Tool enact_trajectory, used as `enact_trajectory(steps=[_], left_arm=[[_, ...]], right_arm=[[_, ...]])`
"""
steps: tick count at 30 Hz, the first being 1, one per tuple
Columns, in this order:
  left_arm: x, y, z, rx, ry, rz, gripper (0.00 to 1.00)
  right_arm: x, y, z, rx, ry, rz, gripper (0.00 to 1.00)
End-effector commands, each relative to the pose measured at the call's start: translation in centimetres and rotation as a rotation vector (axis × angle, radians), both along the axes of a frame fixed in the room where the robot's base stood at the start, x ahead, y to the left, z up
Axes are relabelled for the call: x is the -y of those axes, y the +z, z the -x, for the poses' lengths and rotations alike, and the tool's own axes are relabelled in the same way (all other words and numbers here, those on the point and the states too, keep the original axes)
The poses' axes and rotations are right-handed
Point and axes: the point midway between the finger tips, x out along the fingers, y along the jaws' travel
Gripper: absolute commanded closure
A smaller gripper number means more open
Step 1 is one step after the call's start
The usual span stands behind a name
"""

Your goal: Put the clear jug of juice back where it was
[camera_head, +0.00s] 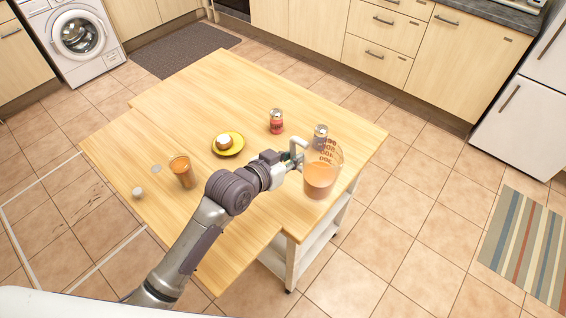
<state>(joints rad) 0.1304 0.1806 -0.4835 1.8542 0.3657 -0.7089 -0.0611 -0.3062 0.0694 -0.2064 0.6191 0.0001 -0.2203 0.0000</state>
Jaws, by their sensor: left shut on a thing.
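The clear jug of juice (320,177) is at the right side of the wooden table. It is a see-through measuring jug with orange-brown juice in its lower part, and it looks upright. My left gripper (293,158) is shut on the jug's handle at its left side. I cannot tell whether the jug's base touches the table. My right gripper is not in view.
A grey can (319,132) stands close behind the jug and a red can (276,121) farther back. A yellow plate (233,149) holds a small cake. A glass of orange drink (184,175) stands at the left. The table's (244,272) front middle is bare.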

Motion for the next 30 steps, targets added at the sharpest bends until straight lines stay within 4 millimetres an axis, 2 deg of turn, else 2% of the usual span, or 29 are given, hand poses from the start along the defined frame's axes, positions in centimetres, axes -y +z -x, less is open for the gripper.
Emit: enact_trajectory(steps=[3,9,14,22,30], left_arm=[[-1.8,-1.3,-2.3,0.004,0.003,-0.003,1.0],[-3.5,-3.2,-4.6,0.003,0.001,0.002,1.0],[-3.9,-3.9,-5.0,0.002,0.002,0.003,1.0],[-3.9,-7.3,-5.0,0.002,0.002,0.002,1.0],[-3.9,-7.5,-5.0,0.005,0.002,0.004,1.0]], right_arm=[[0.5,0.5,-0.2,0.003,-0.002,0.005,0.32],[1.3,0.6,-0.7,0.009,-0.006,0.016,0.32],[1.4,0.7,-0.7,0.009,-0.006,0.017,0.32],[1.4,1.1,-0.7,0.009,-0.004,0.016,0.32],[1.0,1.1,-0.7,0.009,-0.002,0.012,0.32]])
